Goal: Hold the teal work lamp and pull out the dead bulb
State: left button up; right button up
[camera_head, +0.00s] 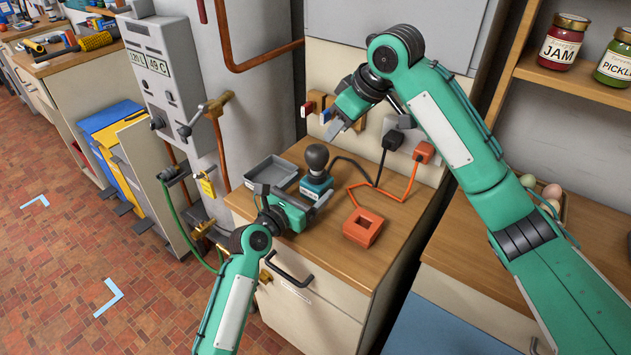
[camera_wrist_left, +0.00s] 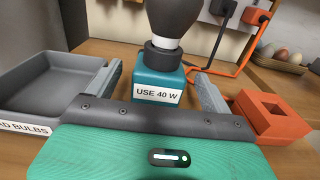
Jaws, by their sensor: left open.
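The teal work lamp (camera_head: 316,187) stands upright on the wooden counter, with a dark grey bulb (camera_head: 317,156) in its top. In the left wrist view its base (camera_wrist_left: 157,84) has a "USE 40 W" label, and the bulb (camera_wrist_left: 172,18) is cut off at the top. My left gripper (camera_head: 292,193) is open and empty, low in front of the base. Its two fingers point forward on either side of the base, apart from it as far as I can tell. My right gripper (camera_head: 338,127) hangs above and right of the bulb, clear of it; its jaw opening is unclear.
A grey tray (camera_head: 272,172) labelled as for dead bulbs, its label partly cut off, sits left of the lamp. An orange square block with a recess (camera_head: 363,227) lies to the right. Black and orange cords (camera_head: 397,196) cross the counter from wall plugs. Jars (camera_head: 563,42) stand on the right shelf.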

aim_at(318, 149)
pick_arm(q)
jog(key=shift+x, duration=1.8)
jog(key=c, duration=1.4)
jog(key=shift+o, duration=0.2)
pick_arm(e)
jog(key=o, duration=0.5)
jog(key=shift+a+f, duration=0.1)
jog(key=shift+f, duration=0.05)
jog(key=o, duration=0.3)
jog(key=shift+w+a+f, duration=0.1)
jog(key=shift+a+f, duration=0.05)
jog(key=shift+f, duration=0.1)
jog(key=shift+o, duration=0.2)
jog(key=shift+y, duration=0.4)
jog(key=x, duration=0.7)
jog(key=shift+w+a+f, duration=0.1)
jog(key=shift+w, duration=0.05)
jog(key=shift+d+f+x, duration=0.1)
jog(key=shift+d+x, duration=0.1)
jog(key=shift+x, duration=1.15)
jog(key=shift+d+f+x, duration=0.1)
jog(key=shift+d+x, duration=0.05)
jog(key=shift+x, duration=1.2)
